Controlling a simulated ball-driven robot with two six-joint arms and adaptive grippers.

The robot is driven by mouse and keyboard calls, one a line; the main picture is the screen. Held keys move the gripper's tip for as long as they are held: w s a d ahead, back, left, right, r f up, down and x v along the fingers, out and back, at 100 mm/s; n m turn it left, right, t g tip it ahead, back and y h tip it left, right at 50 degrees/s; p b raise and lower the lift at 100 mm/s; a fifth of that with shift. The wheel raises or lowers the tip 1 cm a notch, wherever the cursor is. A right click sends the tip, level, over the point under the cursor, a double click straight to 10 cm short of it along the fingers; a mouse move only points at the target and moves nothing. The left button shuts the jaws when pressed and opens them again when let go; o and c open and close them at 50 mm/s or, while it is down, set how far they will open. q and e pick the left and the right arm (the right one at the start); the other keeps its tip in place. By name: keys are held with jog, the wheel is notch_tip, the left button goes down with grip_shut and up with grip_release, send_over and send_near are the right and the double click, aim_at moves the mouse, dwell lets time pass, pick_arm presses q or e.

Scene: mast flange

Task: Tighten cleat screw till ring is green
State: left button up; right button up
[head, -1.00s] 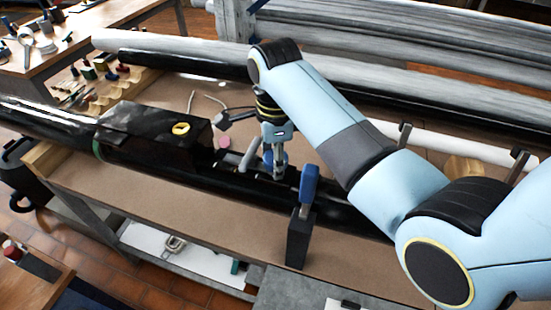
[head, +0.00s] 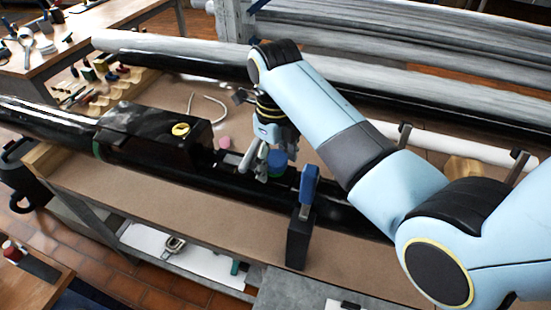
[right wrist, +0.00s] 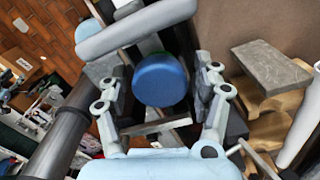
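My right gripper (head: 268,170) reaches down over the black mast on the bench, beside a blue round knob (head: 277,158), perhaps the head of the cleat screw. In the right wrist view, the blue knob (right wrist: 160,80) sits between the two spread fingers of the right gripper (right wrist: 165,105). A small gap shows on each side, so the fingers look open and not pressed on it. A rounded grey bar (right wrist: 137,28), likely the cleat, lies just beyond the knob; it also shows in the head view (head: 249,154). My left gripper is out of view.
A black box with a yellow disc (head: 181,130) sits on the mast to the left. A blue-handled clamp (head: 309,185) stands close to the right of the gripper. A pink piece (head: 224,142) lies near the bar. The front bench strip (head: 170,195) is clear.

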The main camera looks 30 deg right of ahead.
aim_at(275, 157)
jog(key=shift+r, duration=2.55)
